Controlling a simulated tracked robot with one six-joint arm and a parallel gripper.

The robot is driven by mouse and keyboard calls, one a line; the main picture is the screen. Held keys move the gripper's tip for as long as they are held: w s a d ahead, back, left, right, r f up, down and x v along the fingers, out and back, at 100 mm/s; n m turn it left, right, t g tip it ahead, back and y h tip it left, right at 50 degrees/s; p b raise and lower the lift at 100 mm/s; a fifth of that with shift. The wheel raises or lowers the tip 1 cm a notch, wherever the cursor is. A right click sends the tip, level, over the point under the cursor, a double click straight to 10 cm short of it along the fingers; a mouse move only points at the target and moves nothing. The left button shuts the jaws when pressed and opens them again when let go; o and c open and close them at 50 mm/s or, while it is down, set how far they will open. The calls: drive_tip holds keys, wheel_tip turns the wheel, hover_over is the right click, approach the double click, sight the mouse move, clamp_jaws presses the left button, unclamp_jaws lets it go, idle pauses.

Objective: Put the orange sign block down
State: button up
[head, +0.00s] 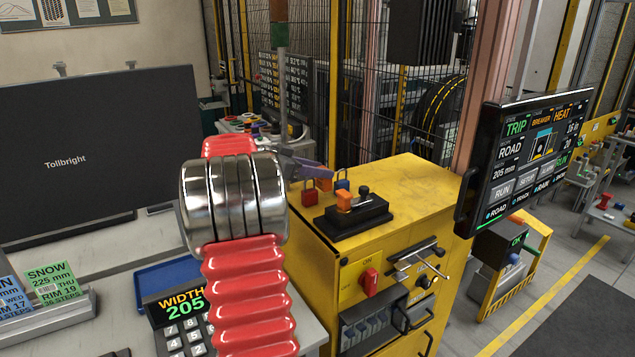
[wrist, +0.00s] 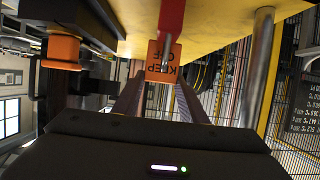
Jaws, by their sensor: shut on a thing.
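The orange sign block (wrist: 165,58) has dark lettering, "KEEP OFF", which appears upside down in the wrist view. It is at the far end of my gripper's two dark fingers (wrist: 157,88), which are shut on it. In the head view, my gripper (head: 318,167) is small and partly hidden behind my chrome and red arm. A small orange block (head: 323,184) shows just below the fingertips, by the back left edge of the yellow cabinet top (head: 415,185). I cannot tell whether it touches the cabinet.
A black device (head: 352,218) with an orange part sits on the cabinet in front. The cabinet top's right side is clear. A screen (head: 535,155) stands right; mesh fence (head: 350,110) behind.

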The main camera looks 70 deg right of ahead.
sight(317, 180)
drive_tip(key=shift+f, duration=1.8)
drive_tip(key=o, duration=1.1)
drive_tip(key=shift+f, duration=0.1)
drive_tip(key=shift+c, duration=0.2)
drive_tip(key=v, duration=1.2)
